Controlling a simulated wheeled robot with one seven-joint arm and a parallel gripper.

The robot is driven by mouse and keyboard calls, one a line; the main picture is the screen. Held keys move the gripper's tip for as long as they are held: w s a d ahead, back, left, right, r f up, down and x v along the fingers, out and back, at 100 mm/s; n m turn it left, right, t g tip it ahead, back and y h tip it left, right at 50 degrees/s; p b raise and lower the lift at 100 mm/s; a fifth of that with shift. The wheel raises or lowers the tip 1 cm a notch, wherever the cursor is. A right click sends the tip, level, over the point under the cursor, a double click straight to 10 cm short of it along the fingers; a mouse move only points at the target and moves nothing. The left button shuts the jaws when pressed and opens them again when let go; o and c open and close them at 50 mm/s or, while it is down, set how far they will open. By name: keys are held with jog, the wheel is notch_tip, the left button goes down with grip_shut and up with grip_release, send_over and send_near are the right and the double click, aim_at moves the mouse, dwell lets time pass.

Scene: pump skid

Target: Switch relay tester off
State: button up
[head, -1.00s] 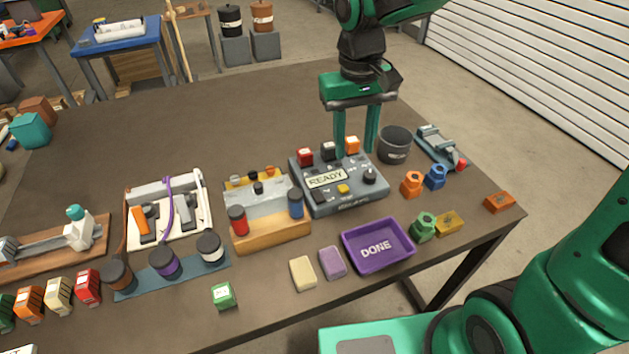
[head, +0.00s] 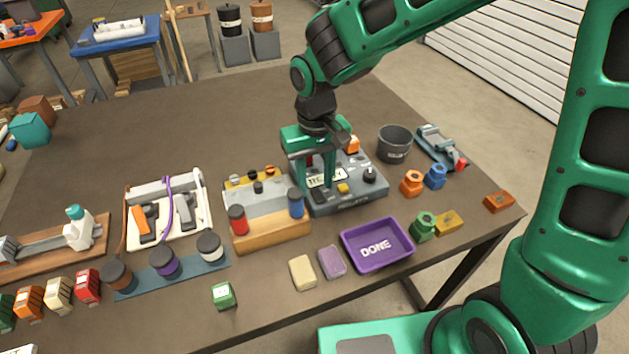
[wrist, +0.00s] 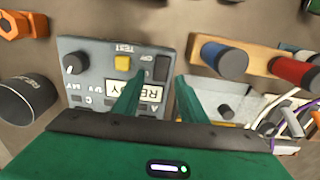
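The relay tester (head: 352,196) is a grey box on the bench, with a lit READY display, a yellow button (head: 343,188), a dark knob (head: 369,174) and coloured plugs at its back edge. In the wrist view the tester shows upside down, with its black rocker switch (wrist: 163,68) beside the letters OFF and the yellow TEST button (wrist: 123,63). My gripper (head: 314,186) is open and empty, pointing down over the left part of the tester. In the wrist view the rocker lies beyond the gap between the fingertips (wrist: 157,80). I cannot tell whether a finger touches the tester.
A wooden block with a red and a blue cylinder (head: 296,203) stands close left of the tester. A dark cup (head: 394,144) is to its right. The purple DONE tray (head: 378,264) lies in front. Orange, blue and green nuts sit at the right.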

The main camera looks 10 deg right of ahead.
jog(key=shift+f, duration=0.45)
grip_shut()
jog(key=shift+s+d+r+t+y, duration=0.1)
jog(key=shift+s+t+y, duration=0.15)
jog(key=shift+t, duration=0.55)
jog(key=shift+s+d+r+t+y, duration=0.1)
jog(key=shift+s+t+y, duration=0.1)
jog(key=shift+t, duration=0.6)
grip_release()
jog(key=v, duration=1)
jog(key=shift+r, duration=0.3)
